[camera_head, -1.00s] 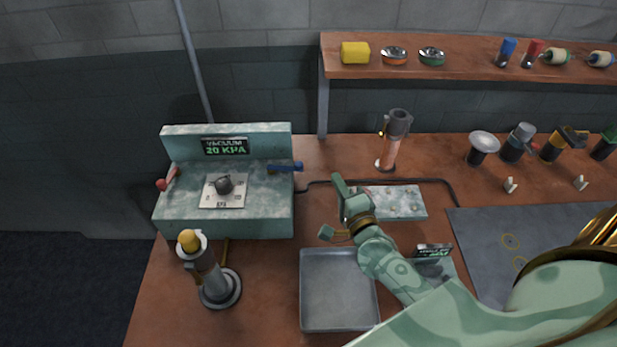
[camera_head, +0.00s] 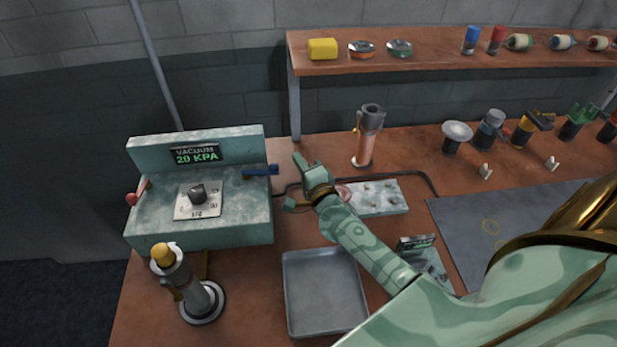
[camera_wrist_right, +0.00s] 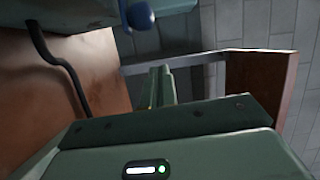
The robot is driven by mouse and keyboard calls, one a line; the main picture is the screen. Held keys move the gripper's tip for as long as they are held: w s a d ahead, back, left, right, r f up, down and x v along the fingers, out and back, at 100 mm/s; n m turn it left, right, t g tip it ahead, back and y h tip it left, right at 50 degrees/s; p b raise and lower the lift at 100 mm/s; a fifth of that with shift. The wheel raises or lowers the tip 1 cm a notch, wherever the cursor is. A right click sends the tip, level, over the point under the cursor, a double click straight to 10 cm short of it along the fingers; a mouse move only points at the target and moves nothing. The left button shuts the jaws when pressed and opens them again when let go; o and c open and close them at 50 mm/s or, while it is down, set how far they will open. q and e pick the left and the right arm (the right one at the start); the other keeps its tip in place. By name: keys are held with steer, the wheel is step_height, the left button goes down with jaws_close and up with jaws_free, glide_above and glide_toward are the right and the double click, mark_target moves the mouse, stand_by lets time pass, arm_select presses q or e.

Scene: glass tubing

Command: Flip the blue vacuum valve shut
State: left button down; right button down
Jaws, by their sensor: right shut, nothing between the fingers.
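The blue vacuum valve (camera_head: 260,170) is a short blue lever on the right side of the green vacuum box (camera_head: 200,232). It points out to the right, roughly level. Its rounded blue end also shows at the top of the right wrist view (camera_wrist_right: 138,15). My right gripper (camera_head: 298,180) is just right of the valve, apart from it, over the table. In the right wrist view its fingers (camera_wrist_right: 160,88) are together with nothing between them. My left gripper does not show.
A red lever (camera_head: 136,192) and a dark knob (camera_head: 197,193) sit on the box. A torch on a stand (camera_head: 196,300) is in front of it. A grey tray (camera_head: 322,290) lies below my right arm. A copper-coloured burner (camera_head: 366,140) stands behind my gripper.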

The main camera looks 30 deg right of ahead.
mark_target(260, 171)
steer(key=a, duration=0.3)
steer(key=shift+w+a+f, duration=0.15)
steer(key=shift+w+a, duration=0.15)
steer(key=shift+a, duration=0.05)
steer(key=shift+s+p, duration=0.1)
steer(key=shift+p, duration=0.2)
steer(key=shift+s+a+m+h, duration=0.2)
steer(key=shift+a+m+h, duration=0.1)
steer(key=shift+h, duration=0.2)
steer(key=shift+s+a+m+h+p, duration=0.15)
steer(key=shift+s+m+h+p, duration=0.1)
steer(key=shift+m+h+p, duration=0.3)
